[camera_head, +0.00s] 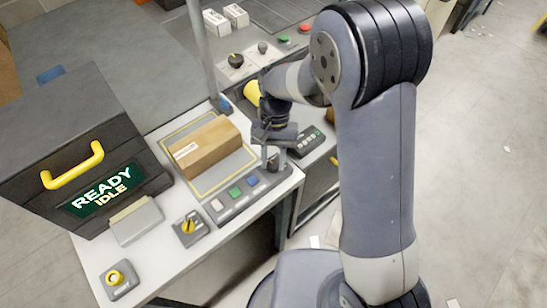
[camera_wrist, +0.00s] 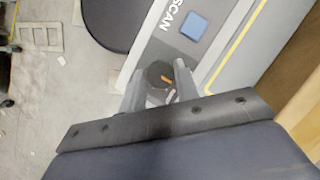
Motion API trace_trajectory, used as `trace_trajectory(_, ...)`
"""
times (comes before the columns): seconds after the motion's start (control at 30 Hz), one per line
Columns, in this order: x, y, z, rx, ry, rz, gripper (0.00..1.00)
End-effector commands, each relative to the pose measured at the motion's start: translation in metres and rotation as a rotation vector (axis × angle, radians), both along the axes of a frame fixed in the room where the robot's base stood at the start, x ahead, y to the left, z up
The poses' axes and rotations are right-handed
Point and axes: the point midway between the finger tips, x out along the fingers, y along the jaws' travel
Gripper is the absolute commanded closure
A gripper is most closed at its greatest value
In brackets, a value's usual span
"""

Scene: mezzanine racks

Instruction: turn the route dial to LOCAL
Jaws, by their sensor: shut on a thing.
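My gripper (camera_wrist: 160,88) points down at the right end of a grey button strip. In the wrist view its fingers stand on either side of a small round dark dial knob (camera_wrist: 157,72) with an orange pointer mark, and are shut on it. In the head view my gripper (camera_head: 272,158) covers most of that knob. No ROUTE or LOCAL lettering can be read, so I cannot tell the dial's setting. The strip's blue button (camera_wrist: 194,26) lies beside the knob, near the word SCAN.
A brown carton (camera_head: 206,145) lies on a yellow-outlined pad close to my gripper. A yellow-pointer dial (camera_head: 189,227) and a yellow button box (camera_head: 118,279) stand at the front left. A dark case (camera_head: 85,150) has a READY IDLE screen. A black keypad (camera_head: 308,140) is to the right.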

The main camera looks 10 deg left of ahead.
Motion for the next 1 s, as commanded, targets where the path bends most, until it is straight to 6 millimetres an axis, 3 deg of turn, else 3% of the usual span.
trace_trajectory(0.5, 0.0003, 0.0004, 0.0002, 0.001, -0.001, 0.022, 0.93)
trace_trajectory(0.53, 0.0003, 0.0004, 0.0002, 0.001, -0.001, 0.022, 0.68)
trace_trajectory(0.77, 0.0002, 0.0003, 0.0001, 0.000, -0.001, 0.022, 0.50)
trace_trajectory(1.0, 0.0004, 0.0002, 0.0004, 0.001, -0.001, 0.020, 0.48)
